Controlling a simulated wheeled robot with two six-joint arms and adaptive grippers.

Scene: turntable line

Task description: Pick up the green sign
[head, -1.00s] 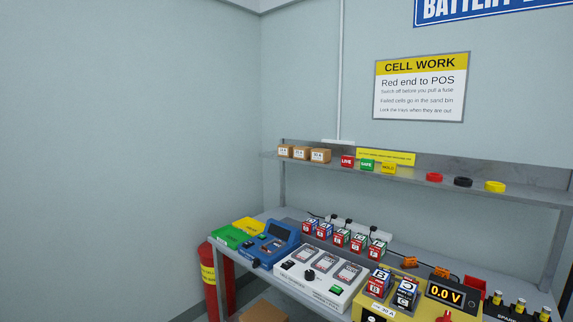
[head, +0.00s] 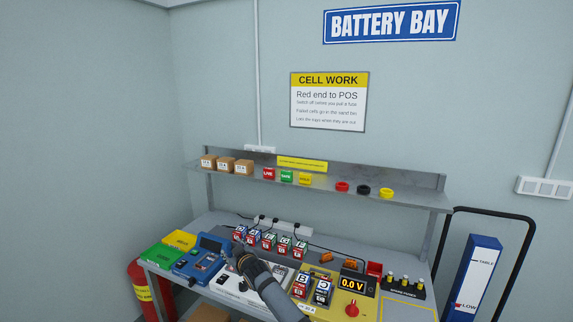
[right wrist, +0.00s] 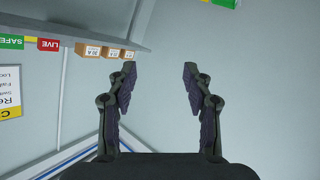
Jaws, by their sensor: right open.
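The green sign (head: 287,176), marked SAFE, stands on the grey wall shelf between a red LIVE sign (head: 268,173) and a yellow sign (head: 305,178). In the right wrist view the green sign (right wrist: 11,42) is at the left edge, partly cut off. My right gripper (head: 239,250) shows in the head view over the bench, lower in the picture than the sign and to its left. In the right wrist view its fingers (right wrist: 157,88) are spread with nothing between them. My left gripper is not in view.
The shelf (head: 325,188) also holds small boxes (head: 226,165) at left and coloured rings (head: 363,190) at right. Below, the bench carries several cells (head: 269,243), a blue device (head: 199,261) and a yellow meter unit (head: 352,284). A red extinguisher (head: 140,285) stands at left.

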